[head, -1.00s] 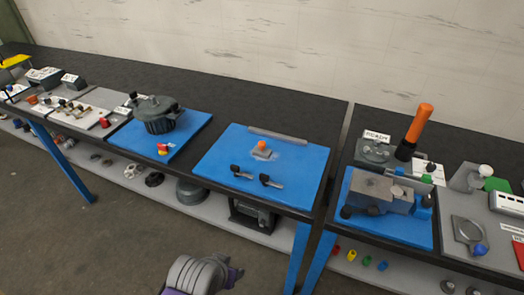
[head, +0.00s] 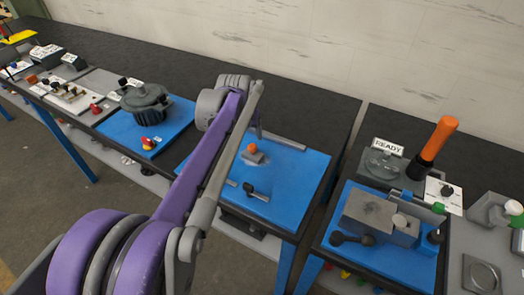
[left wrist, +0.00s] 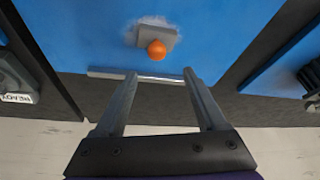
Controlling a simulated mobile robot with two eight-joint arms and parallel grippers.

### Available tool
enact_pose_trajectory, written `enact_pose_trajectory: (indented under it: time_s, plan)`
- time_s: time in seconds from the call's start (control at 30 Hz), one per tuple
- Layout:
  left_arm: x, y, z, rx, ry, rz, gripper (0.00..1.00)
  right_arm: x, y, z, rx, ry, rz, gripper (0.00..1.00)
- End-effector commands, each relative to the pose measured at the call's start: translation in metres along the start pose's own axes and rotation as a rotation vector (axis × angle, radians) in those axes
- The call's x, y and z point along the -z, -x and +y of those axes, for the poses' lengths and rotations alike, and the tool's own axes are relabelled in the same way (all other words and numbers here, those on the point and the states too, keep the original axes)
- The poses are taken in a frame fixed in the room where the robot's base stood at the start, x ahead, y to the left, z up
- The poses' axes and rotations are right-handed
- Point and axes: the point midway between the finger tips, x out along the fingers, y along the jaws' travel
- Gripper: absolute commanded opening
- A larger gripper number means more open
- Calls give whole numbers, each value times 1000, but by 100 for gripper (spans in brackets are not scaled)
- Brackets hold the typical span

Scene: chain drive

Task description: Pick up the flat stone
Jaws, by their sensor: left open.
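A small grey flat block (head: 254,158) with an orange ball knob (head: 252,148) on top lies on the blue mat (head: 300,180); it looks like the flat stone. A pale dusty patch surrounds it. In the left wrist view the stone (left wrist: 150,37) and its knob lie just past the fingertips, apart from them. My left gripper (left wrist: 160,74) is open and empty, with its fingers over the area of the metal rail. In the head view the left arm crosses in front of the mat's left part and the fingers are mostly hidden. My right gripper is out of view.
A metal rail (head: 285,141) lies along the mat's back edge. A black-headed handle (head: 257,192) lies in front of the stone. A dark round pot (head: 145,100) stands on the left mat. A vise-like block (head: 370,213) and an orange-handled tool (head: 438,140) stand on the right table.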

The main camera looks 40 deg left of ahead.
Motion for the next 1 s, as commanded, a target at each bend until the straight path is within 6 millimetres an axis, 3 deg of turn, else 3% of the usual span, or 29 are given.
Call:
enact_pose_trajectory:
  time_s: [0.1,0.37,0.63,0.97,1.0]
  plan:
    - [-1,-21,1,0,-1,0,73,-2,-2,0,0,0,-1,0]
    - [-1,-43,2,-1,-1,0,73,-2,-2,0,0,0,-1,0]
    - [-4,-81,7,-1,-2,0,73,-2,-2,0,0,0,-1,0]
    - [-4,-89,7,-1,-1,0,73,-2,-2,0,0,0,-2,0]
    - [-4,-89,7,-1,-1,0,68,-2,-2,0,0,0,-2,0]
